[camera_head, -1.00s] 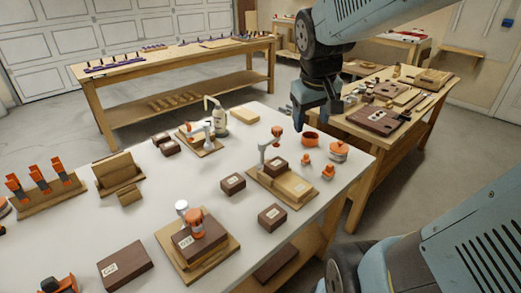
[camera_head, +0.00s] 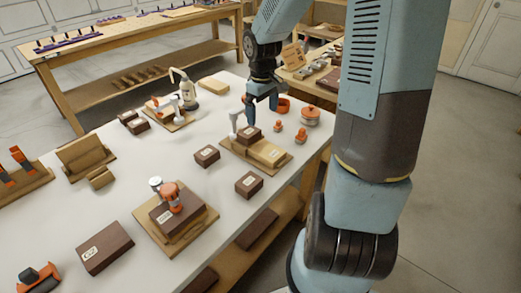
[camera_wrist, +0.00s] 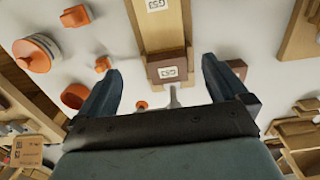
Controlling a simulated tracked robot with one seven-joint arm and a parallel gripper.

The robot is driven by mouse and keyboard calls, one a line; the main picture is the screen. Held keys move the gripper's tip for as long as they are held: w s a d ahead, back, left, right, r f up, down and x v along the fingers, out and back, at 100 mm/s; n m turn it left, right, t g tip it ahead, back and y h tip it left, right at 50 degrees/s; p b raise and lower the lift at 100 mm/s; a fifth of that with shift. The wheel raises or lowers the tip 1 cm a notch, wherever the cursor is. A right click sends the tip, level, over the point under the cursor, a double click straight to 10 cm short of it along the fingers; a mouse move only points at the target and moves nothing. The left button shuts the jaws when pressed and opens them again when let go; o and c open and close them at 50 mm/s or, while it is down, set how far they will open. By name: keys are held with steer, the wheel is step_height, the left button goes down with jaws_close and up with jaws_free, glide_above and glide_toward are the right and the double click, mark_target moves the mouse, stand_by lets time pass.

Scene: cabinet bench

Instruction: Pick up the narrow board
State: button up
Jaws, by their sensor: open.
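A light, narrow wooden board (camera_head: 268,152) with a white label lies on a wooden base (camera_head: 284,163) on the white table. It also shows in the wrist view (camera_wrist: 162,30), running up from a dark brown block. My gripper (camera_head: 262,106) is above this block, jaws apart and empty. In the wrist view the fingers (camera_wrist: 161,66) stand on either side of the block, with no contact visible.
A grey clamp post (camera_head: 233,124) stands by the base's left end. Orange pots (camera_head: 310,116) and small orange pieces (camera_head: 278,127) stand to the right. Loose dark blocks (camera_head: 249,184) lie in front. Another clamped stack (camera_head: 174,213) is nearer. My upper arm hides the right side.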

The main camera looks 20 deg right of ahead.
steer(key=f, duration=0.1)
glide_above(261, 146)
step_height(261, 146, down, 8)
steer(key=shift+d+f, duration=0.1)
steer(key=shift+d, duration=0.05)
steer(key=shift+s+f, duration=0.1)
steer(key=shift+f, duration=2.55)
steer(key=c, duration=1)
